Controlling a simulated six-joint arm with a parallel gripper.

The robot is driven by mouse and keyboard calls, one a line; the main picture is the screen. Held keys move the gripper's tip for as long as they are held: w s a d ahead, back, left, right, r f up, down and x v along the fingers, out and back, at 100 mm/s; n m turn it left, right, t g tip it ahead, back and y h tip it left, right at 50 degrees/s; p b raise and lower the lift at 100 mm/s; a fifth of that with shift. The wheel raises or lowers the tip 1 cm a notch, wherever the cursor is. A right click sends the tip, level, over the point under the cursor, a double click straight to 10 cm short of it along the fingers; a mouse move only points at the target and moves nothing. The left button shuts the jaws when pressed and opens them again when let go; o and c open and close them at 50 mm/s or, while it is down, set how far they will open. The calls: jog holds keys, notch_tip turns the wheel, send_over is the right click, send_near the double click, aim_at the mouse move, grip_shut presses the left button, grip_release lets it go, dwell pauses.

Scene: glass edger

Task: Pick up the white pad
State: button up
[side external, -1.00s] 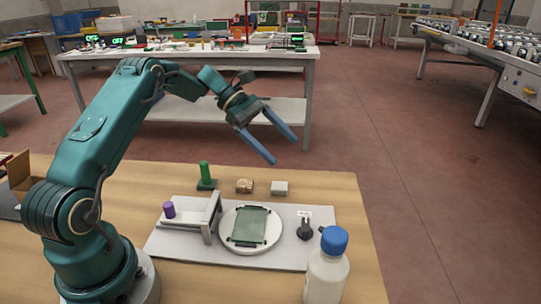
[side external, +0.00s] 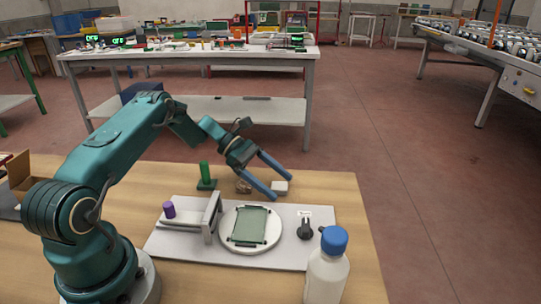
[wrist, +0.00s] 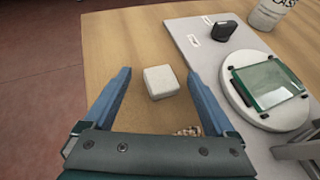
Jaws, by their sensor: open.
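The white pad (side external: 281,187) is a small pale block on the wooden table, behind the grey base plate. It also shows in the wrist view (wrist: 161,82), lying between and a little beyond the fingers. My gripper (side external: 290,183) is open and empty, with two blue fingers apart. In the wrist view my gripper (wrist: 157,75) has one finger on each side of the pad, neither seen touching it. In the side view the near finger passes just in front of the pad's left edge.
A brown lump (side external: 243,187) lies left of the pad, partly hidden by my finger. A green post (side external: 205,176) stands further left. The grey base plate (side external: 180,245) holds a round disc with green glass (side external: 249,226) and a black knob (side external: 305,229). A blue-capped bottle (side external: 327,275) stands in front.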

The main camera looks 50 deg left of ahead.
jog(key=c, duration=1.4)
jog(key=shift+r, duration=0.1)
